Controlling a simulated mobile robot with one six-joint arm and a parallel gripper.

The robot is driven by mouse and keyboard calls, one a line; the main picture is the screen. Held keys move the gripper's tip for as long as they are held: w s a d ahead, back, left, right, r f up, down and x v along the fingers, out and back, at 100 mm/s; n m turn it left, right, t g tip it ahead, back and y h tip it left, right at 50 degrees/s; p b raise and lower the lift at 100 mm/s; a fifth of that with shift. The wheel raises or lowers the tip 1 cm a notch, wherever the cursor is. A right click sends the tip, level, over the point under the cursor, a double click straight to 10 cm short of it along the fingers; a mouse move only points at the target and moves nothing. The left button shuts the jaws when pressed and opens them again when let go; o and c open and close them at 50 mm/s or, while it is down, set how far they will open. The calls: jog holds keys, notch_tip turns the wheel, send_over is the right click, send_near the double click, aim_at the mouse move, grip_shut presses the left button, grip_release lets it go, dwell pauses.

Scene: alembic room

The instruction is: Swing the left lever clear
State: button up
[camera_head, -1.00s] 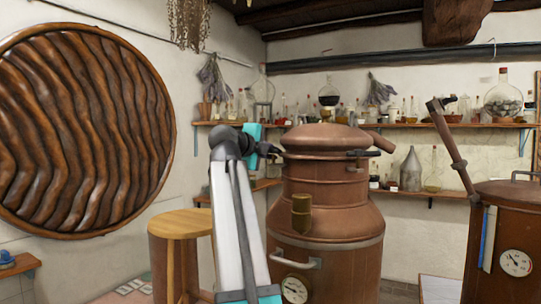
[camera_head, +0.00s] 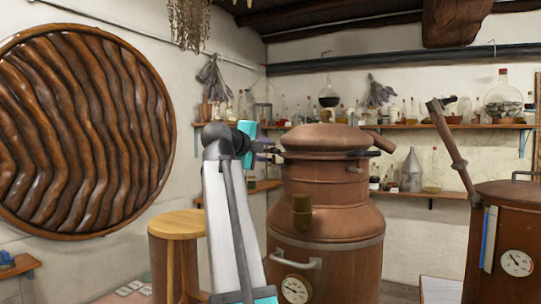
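The copper still (camera_head: 325,215) stands in the middle, with a domed lid (camera_head: 322,138) on top. A small dark lever shows at the left side of the lid's rim (camera_head: 274,152); it is small and partly merged with my gripper in the picture. A matching dark lever sits at the right side of the rim (camera_head: 372,154). My gripper (camera_head: 264,148) is at the end of my raised arm, just left of the lid at rim height. Its fingers are too small and dark to tell whether they are open or touch the left lever.
A wooden stool (camera_head: 178,225) stands left of the still. A second copper vessel (camera_head: 508,240) with a gauge and a slanted bar (camera_head: 447,140) is at the right. Shelves of bottles (camera_head: 405,125) line the back wall. A copper pipe (camera_head: 379,142) leaves the lid rightward.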

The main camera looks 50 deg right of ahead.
jog(key=v, duration=1.1)
jog(key=shift+p, duration=0.4)
